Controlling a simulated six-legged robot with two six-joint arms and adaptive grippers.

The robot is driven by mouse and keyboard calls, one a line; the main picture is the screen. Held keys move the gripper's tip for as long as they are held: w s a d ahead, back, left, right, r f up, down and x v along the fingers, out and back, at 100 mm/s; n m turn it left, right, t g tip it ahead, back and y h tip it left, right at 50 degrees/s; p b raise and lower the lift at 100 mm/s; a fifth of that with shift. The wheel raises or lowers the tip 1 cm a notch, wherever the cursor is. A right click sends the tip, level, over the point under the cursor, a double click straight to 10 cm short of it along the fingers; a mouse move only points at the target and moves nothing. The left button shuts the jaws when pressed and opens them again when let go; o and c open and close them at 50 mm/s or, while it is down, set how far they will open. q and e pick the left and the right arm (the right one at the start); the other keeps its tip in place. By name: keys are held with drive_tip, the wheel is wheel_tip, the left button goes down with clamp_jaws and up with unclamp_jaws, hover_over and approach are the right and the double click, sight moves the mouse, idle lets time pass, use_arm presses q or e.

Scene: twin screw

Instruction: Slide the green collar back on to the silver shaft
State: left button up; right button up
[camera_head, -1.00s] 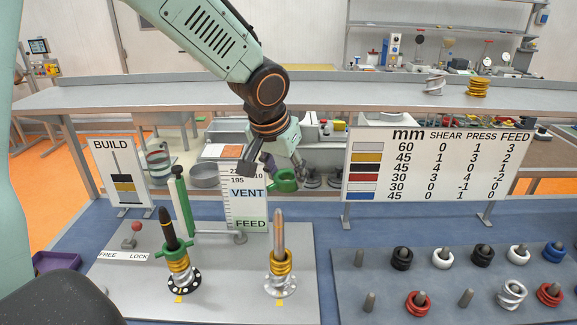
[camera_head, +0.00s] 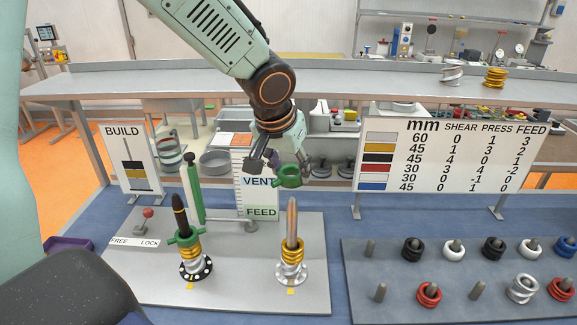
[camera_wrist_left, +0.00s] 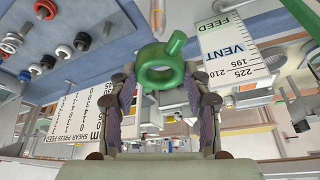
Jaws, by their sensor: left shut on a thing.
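The green collar (camera_head: 289,181) is a ring with a short side handle. My left gripper (camera_head: 281,168) is shut on it and holds it above the silver shaft (camera_head: 291,217), apart from the tip. In the left wrist view the collar (camera_wrist_left: 160,78) sits between the two fingers (camera_wrist_left: 165,100), its hole showing, with the shaft tip (camera_wrist_left: 157,14) beyond it. The silver shaft stands upright on the grey plate with gold screw pieces (camera_head: 291,250) round its lower part. My right gripper is in neither view now.
Left of the silver shaft, a black shaft (camera_head: 180,212) carries another green collar (camera_head: 186,237) over gold and silver pieces. A green post (camera_head: 195,190) and the VENT/FEED scale (camera_head: 260,200) stand behind. A peg board (camera_head: 450,307) with rings lies at right.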

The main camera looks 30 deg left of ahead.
sight(292, 198)
use_arm(q)
drive_tip(key=shift+w+d+f, duration=0.2)
drive_tip(key=shift+d+f, duration=0.15)
drive_tip(key=shift+f, duration=0.15)
drive_tip(key=shift+f+b, duration=0.25)
drive_tip(key=shift+b, duration=0.2)
drive_tip(key=shift+s+a+f+b, duration=0.15)
drive_tip(key=shift+a+f+b, duration=0.05)
drive_tip(key=shift+f+b, duration=0.2)
drive_tip(key=shift+s+a+f+b, duration=0.1)
drive_tip(key=shift+a+f+b, duration=0.15)
drive_tip(key=shift+f, duration=0.2)
drive_tip(key=shift+w+d+f+b, duration=0.25)
drive_tip(key=shift+d+f+b, duration=0.2)
drive_tip(key=shift+f+b, duration=0.35)
drive_tip(key=shift+s+a+f+b, duration=0.25)
drive_tip(key=shift+a+f+b, duration=0.1)
drive_tip(key=shift+f+b, duration=0.45)
drive_tip(key=shift+f, duration=0.1)
drive_tip(key=shift+w+d+f+b, duration=0.1)
drive_tip(key=shift+w+d+b, duration=0.15)
drive_tip(key=shift+b, duration=0.1)
drive_tip(key=shift+s+a, duration=0.2)
drive_tip(key=shift+d, duration=0.1)
